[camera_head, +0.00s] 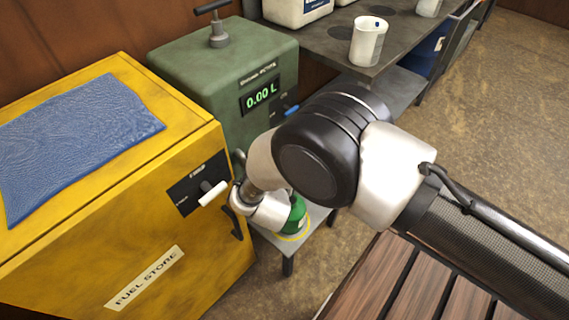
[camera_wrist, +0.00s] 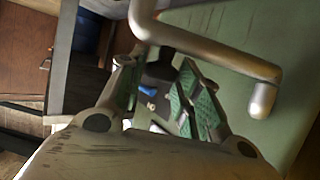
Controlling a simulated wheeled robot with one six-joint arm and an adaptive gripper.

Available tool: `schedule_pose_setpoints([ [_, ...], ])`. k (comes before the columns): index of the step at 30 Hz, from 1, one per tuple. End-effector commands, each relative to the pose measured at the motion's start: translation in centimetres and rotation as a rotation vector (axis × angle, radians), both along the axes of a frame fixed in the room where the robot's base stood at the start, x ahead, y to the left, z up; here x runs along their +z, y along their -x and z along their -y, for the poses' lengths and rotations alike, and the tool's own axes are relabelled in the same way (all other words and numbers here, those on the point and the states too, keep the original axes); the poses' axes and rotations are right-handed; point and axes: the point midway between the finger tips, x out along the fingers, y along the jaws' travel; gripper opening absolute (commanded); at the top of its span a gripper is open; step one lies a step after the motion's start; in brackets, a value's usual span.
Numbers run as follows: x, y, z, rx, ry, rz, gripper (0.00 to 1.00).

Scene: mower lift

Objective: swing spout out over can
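The spout (camera_wrist: 215,62), a bent grey metal pipe, crosses the upper wrist view and ends in a downturned tip at the right. My gripper (camera_wrist: 157,75) is open, with its two green-padded fingers apart. The pipe passes just beyond or beside the fingertips; I cannot tell whether they touch it. No object is clearly gripped. In the head view my arm hides the gripper and the spout. The green can (camera_head: 297,216) stands on a low grey stand (camera_head: 318,222) inside a yellow ring, partly hidden by my arm.
The green pump housing (camera_head: 215,75) reads 0.00 L and has a blue lever (camera_head: 291,112). The yellow fuel store cabinet (camera_head: 190,240) stands close at left, with a white handle (camera_head: 213,193) and a blue cloth (camera_head: 75,130) on top. A dark bench (camera_head: 335,45) holds white containers behind.

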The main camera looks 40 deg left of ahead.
Motion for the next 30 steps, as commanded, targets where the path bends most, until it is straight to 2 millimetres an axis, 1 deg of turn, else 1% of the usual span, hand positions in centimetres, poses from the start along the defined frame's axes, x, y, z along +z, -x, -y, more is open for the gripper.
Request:
schedule_pose_setpoints([
  [1,0.0,0.0,0.0,0.000,0.000,0.000,0.47],
  [2,0.0,0.0,0.0,0.000,0.000,0.000,0.51],
  [11,0.0,0.0,0.1,0.000,0.001,-0.001,0.51],
  [14,0.2,0.6,0.3,0.001,0.001,-0.001,0.51],
  [17,0.8,1.8,1.0,0.002,0.001,-0.001,0.51],
  [25,3.1,6.5,4.0,0.004,0.001,0.000,0.51],
  [30,4.1,8.5,5.4,0.001,0.000,0.000,0.51],
])
